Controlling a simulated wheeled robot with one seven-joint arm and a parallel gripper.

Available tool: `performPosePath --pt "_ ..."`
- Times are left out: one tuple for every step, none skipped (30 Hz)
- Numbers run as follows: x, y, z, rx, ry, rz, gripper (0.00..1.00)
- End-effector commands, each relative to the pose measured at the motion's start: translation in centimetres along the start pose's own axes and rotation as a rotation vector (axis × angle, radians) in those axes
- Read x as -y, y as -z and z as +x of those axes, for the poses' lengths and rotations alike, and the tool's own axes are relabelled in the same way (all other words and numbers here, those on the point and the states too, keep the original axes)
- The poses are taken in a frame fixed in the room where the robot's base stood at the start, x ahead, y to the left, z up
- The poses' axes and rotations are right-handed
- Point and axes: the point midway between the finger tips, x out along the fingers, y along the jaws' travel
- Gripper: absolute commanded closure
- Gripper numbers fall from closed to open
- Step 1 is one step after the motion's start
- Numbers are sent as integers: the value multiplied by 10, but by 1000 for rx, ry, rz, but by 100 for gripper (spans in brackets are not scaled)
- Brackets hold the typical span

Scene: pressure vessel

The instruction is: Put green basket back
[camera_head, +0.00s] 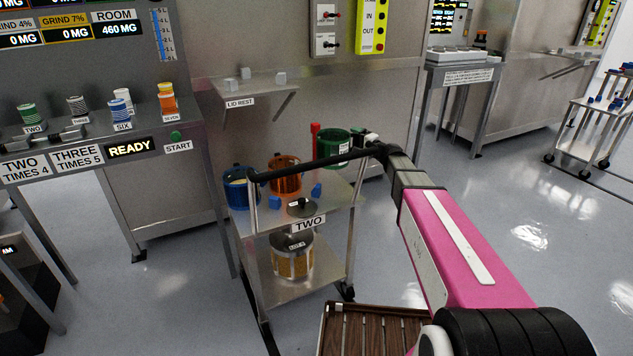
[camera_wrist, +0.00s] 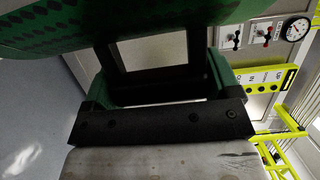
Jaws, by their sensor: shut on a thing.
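The green basket (camera_head: 335,150) is at the back right corner of the cart labelled TWO (camera_head: 335,205), in the head view. My gripper (camera_head: 371,139) reaches it from the right and is shut on it. In the wrist view the basket's dark-dotted green wall (camera_wrist: 50,25) fills the top, with green handle parts near the jaws. The fingertips are partly hidden. I cannot tell whether the basket's bottom touches the cart top or hangs above it.
A lid rest shelf (camera_head: 250,90) is behind.

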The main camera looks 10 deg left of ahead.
Motion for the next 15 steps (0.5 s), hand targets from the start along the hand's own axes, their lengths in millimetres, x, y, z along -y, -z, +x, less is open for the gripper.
performPosePath --pt "0 0 0 -1 1 2 59" --pt "-2 0 0 -1 1 2 59" --pt "-6 0 0 -1 0 3 59" --pt "-9 1 0 -1 0 4 59" --pt "-14 1 0 -1 0 5 59" --pt "-20 1 0 -1 0 4 59" --pt "-26 1 0 0 0 4 59" --pt "-32 1 0 0 -1 5 59" --pt "-38 1 0 -1 0 5 59" --pt "-43 1 0 -1 0 4 59" --pt "-47 1 0 -1 0 4 59" --pt "-52 1 0 -1 0 4 59" --pt "-56 1 0 -1 0 4 59" --pt "-58 1 0 -1 0 3 59" --pt "-60 1 0 -1 0 3 59"
